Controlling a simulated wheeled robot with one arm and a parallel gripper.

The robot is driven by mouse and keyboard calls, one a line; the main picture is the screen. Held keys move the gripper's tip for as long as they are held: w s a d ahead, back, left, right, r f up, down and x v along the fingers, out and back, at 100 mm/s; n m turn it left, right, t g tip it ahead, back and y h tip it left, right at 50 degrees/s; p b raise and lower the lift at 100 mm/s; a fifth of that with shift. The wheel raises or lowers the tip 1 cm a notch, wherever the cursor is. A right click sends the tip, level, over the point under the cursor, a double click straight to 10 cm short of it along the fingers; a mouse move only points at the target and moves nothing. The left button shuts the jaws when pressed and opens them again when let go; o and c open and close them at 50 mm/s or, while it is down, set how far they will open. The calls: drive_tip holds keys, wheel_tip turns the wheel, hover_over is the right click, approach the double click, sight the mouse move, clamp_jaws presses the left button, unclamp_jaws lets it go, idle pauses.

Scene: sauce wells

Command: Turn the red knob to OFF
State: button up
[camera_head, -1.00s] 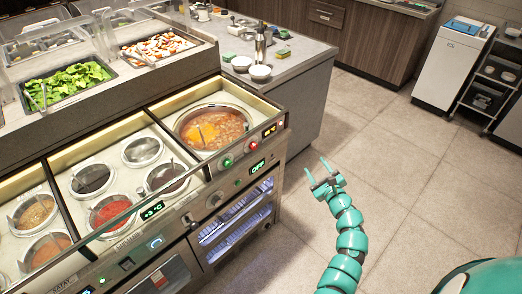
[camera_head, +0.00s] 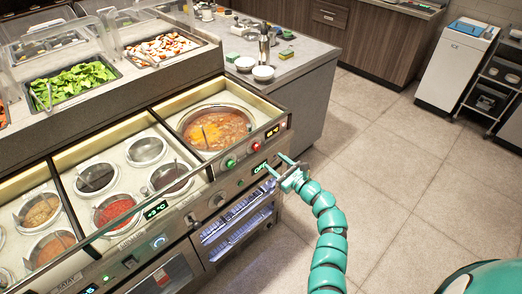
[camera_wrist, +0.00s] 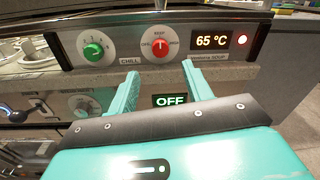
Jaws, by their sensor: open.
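The red knob (camera_wrist: 160,49) sits on the upper control panel, with a white mark that appears to point up. In the head view the red knob (camera_head: 254,147) is on the counter's front edge below the soup pot (camera_head: 217,129). My gripper (camera_wrist: 160,76) is open and empty. Its two fingers point at the panel, lower than the knob and one to each side of it, not touching it. In the head view my gripper (camera_head: 277,164) is just right of and below the knob.
A green knob (camera_wrist: 93,51) is left of the red one. An OFF display (camera_wrist: 170,100) is on the lower panel. The floor (camera_head: 390,180) to the right is clear.

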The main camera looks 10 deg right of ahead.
sight(258, 148)
drive_tip(key=shift+b+x, duration=0.45)
drive_tip(key=shift+x, duration=3.95)
drive_tip(key=c, duration=1)
